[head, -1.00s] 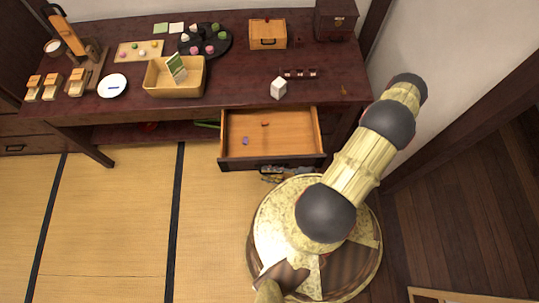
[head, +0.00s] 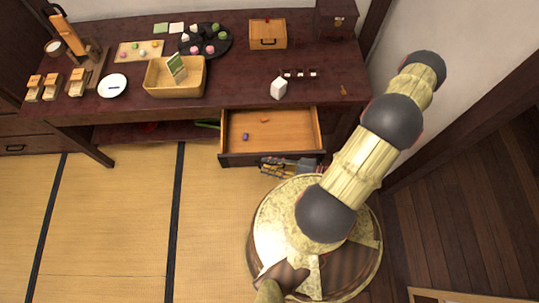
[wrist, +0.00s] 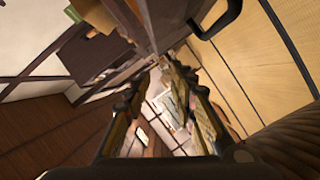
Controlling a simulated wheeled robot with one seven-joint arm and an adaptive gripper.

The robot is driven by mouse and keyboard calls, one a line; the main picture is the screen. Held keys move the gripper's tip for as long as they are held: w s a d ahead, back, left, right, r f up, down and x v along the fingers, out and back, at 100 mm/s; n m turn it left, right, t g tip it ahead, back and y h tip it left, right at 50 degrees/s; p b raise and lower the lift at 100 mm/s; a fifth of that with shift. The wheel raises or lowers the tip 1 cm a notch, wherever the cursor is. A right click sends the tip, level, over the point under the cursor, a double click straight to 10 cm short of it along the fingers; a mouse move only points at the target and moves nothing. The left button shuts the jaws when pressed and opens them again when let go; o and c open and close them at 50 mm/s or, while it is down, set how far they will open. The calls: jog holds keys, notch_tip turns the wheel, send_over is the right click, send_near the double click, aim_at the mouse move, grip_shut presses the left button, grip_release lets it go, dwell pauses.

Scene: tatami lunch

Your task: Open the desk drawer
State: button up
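The desk drawer (head: 270,137) stands pulled out from the dark red desk (head: 230,80), with its wooden inside showing. A small purple item (head: 245,136) and a small red item (head: 264,120) lie in it. My gripper (head: 272,167) is just in front of the drawer's dark front, partly hidden by it. In the wrist view my gripper (wrist: 163,85) has its two fingers apart with nothing seen between them. A black bar handle (wrist: 218,22) shows at the top of the wrist view, outside the fingers.
A wall (head: 468,50) rises at right. The tatami (head: 110,220) at left is clear.

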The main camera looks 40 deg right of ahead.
jog(key=shift+r, duration=0.65)
